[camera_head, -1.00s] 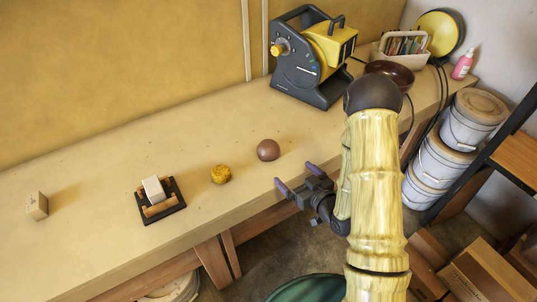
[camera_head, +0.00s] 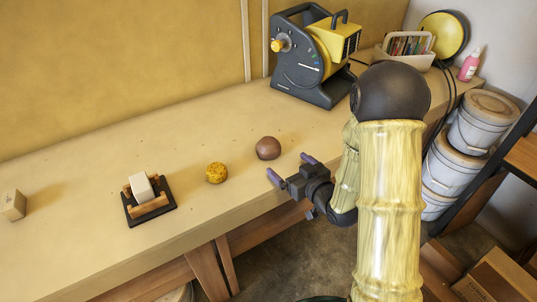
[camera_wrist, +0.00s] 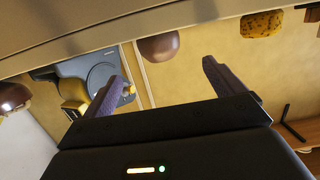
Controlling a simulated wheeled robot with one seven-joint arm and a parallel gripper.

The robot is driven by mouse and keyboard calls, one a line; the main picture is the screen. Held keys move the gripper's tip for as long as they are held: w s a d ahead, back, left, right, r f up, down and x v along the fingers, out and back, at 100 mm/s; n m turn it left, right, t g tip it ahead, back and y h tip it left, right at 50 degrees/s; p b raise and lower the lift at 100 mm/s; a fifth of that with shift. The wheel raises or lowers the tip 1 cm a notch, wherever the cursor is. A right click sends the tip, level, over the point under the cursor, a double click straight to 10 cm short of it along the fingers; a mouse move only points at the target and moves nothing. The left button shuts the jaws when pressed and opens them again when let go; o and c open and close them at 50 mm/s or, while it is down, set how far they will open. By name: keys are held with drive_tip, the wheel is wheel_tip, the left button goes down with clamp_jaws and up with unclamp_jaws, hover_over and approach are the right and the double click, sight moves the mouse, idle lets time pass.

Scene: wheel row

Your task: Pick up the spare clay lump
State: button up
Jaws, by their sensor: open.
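The clay lump, a smooth brown ball (camera_head: 268,148), rests on the workbench near its front edge, right of a yellow sponge-like lump (camera_head: 216,173). My gripper (camera_head: 291,168) is open and empty at the bench's front edge, just in front of and to the right of the ball. Its purple fingers are apart and point toward the ball. In the wrist view the brown ball (camera_wrist: 159,47) shows beyond the gap between the fingertips (camera_wrist: 162,75), and nothing is between them. The ball is not touched.
On the bench (camera_head: 90,175), a black tray (camera_head: 150,213) holding a pale block stands left, with a beige block (camera_head: 13,205) farther left. A black-and-yellow machine (camera_head: 312,60) stands behind. Lidded buckets (camera_head: 470,135) are stacked at right. The bench behind the ball is clear.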

sight(275, 153)
drive_tip(key=p+x, duration=0.1)
drive_tip(key=x, duration=0.4)
drive_tip(key=x, duration=0.5)
drive_tip(key=shift+w+f, duration=0.1)
drive_tip(key=shift+f, duration=0.05)
drive_tip(key=shift+c, duration=0.2)
idle(0.3)
drive_tip(key=c, duration=1.3)
wheel_tip(275, 153, up, 10)
drive_tip(key=shift+r+p, duration=0.1)
drive_tip(key=shift+p, duration=0.6)
